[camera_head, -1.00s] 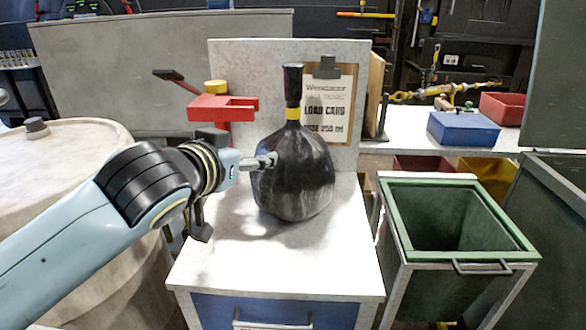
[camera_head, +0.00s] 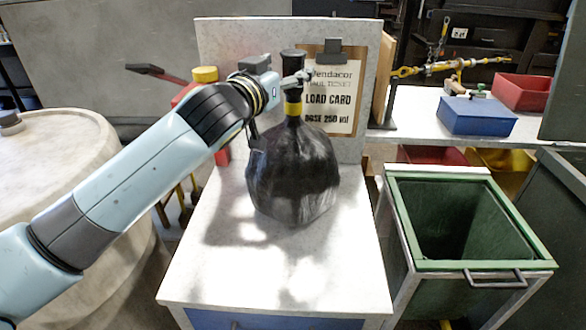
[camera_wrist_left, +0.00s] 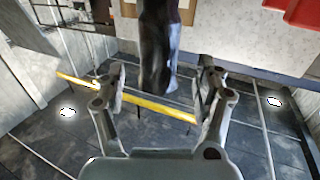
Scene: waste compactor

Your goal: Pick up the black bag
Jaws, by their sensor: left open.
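The black bag (camera_head: 293,175) stands upright on the white-topped cabinet (camera_head: 250,265). Its narrow neck has a yellow band (camera_head: 293,108) and a black top. My left gripper (camera_head: 296,82) comes in from the left at the height of the neck, just above the yellow band. In the left wrist view the jaws (camera_wrist_left: 160,88) are open and apart, with a dark upright part of the bag (camera_wrist_left: 158,45) in line between them. I cannot tell whether either finger touches it. My right gripper is not in view.
A load card (camera_head: 329,98) on a clipboard is on the upright panel behind the bag. A red clamp-like tool with a yellow knob (camera_head: 205,74) is behind my left arm. An open green bin (camera_head: 402,215) stands to the right. A pale drum (camera_head: 60,190) is at left.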

